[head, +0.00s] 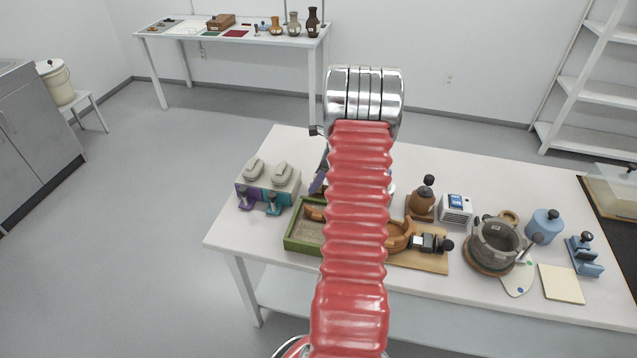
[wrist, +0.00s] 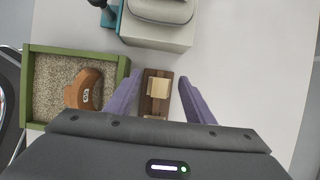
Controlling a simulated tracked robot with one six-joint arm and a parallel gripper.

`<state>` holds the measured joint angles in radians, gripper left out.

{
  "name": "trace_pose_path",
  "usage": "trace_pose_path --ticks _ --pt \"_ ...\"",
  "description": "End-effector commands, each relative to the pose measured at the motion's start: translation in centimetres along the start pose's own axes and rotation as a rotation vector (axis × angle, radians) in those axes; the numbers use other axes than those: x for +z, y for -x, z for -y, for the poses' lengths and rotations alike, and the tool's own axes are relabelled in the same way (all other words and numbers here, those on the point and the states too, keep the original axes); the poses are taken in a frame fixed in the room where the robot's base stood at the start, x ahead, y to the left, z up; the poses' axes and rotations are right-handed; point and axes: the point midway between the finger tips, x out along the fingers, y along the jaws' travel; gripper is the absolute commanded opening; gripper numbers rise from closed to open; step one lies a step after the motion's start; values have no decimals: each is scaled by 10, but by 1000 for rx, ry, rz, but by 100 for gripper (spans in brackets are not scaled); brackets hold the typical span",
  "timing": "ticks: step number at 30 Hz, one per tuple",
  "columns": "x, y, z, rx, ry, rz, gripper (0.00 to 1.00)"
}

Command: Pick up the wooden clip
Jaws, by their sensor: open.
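In the wrist view, a small dark-brown wooden piece with a paler tan block on it, which looks like the wooden clip (wrist: 158,88), lies on the white table. My gripper (wrist: 160,77) is open, with its two purple fingers on either side of the clip and a gap visible on both sides. The clip's near end is hidden by the gripper body. In the head view my red arm hides the clip and most of the gripper; only a bit of a purple finger (head: 319,179) shows left of the arm.
A green-rimmed sand tray (wrist: 122,70) holding a curved orange-brown sherd (wrist: 83,88) is left of the clip. A grey and teal device (wrist: 158,30) stands just beyond it. The table right of the clip is bare in the wrist view. A grey pot (head: 497,243) stands farther right.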

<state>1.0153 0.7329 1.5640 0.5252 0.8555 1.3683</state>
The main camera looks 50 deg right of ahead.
Motion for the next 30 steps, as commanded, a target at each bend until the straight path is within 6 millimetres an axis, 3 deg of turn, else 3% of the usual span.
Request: trace_pose_path --ticks 11,24,30 --pt "0 0 0 0 0 0 48" --pt "0 0 0 0 -1 0 18" --pt "0 1 0 0 -1 0 17"
